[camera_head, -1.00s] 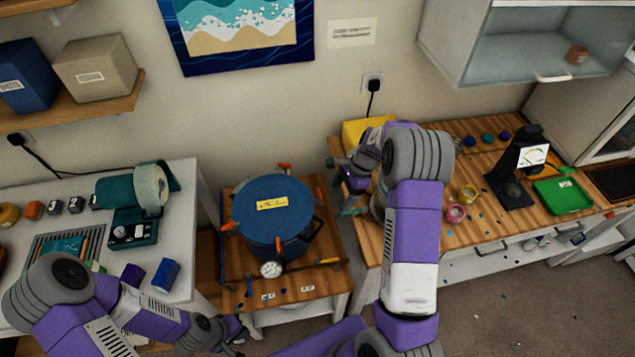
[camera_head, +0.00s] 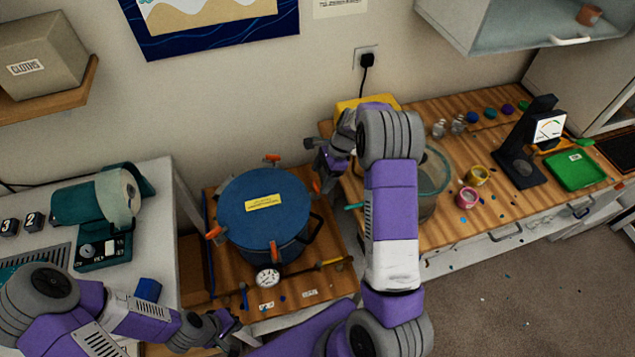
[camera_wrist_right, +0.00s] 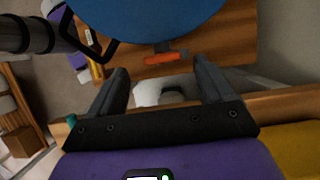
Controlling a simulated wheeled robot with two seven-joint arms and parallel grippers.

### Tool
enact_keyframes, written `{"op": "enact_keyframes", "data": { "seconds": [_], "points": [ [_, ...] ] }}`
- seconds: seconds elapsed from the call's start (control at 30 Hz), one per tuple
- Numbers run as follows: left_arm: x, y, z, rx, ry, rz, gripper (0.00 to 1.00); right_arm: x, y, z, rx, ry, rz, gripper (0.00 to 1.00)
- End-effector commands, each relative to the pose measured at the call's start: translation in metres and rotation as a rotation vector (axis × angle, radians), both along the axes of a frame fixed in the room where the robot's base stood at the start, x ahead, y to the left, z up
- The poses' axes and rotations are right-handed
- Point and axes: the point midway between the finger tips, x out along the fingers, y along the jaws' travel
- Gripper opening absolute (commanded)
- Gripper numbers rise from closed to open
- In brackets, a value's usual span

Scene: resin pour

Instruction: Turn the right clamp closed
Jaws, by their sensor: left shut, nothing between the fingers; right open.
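The pressure pot (camera_head: 264,215) has a round blue lid with a yellow label and stands on a small wooden table. The right clamp (camera_head: 316,186) is an orange handle at the lid's right edge; it also shows in the right wrist view (camera_wrist_right: 165,58). My right gripper (camera_head: 322,166) is open beside it. In the right wrist view, the clamp lies just beyond and between the spread fingertips (camera_wrist_right: 162,78), apparently untouched. Other orange clamps sit at the back (camera_head: 272,158), left (camera_head: 214,232) and front (camera_head: 273,250). My left gripper (camera_head: 230,326) is shut and empty, low in front of the table.
A pressure gauge (camera_head: 267,278) and a pipe with a yellow valve are at the pot's front. A clear bucket (camera_head: 432,180), pink cup (camera_head: 467,198) and yellow cup (camera_head: 478,175) stand on the right bench. A teal machine (camera_head: 100,205) is on the left table.

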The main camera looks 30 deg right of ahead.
Motion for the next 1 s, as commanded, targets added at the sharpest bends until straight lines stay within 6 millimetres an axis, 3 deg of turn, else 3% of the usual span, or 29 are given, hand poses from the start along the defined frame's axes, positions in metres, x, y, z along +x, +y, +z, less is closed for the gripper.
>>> {"op": "enact_keyframes", "data": {
  "seconds": [0.23,0.57,0.93,1.0],
  "points": [
    [0.0,0.0,-0.002,0.0,-0.001,0.0,0.0,0.002,0.012,-0.03,0.0,0.001,0.002,0.81],
    [0.0,0.0,-0.002,0.0,0.0,0.0,0.0,0.003,0.014,-0.034,0.0,0.0,0.001,0.81],
    [0.0,0.0,-0.002,0.0,0.0,0.0,0.0,0.003,0.014,-0.034,0.0,0.0,0.001,0.27],
    [0.0,0.0,-0.002,0.0,0.0,0.0,0.0,0.003,0.014,-0.034,0.0,0.0,0.001,0.25]
  ]
}}
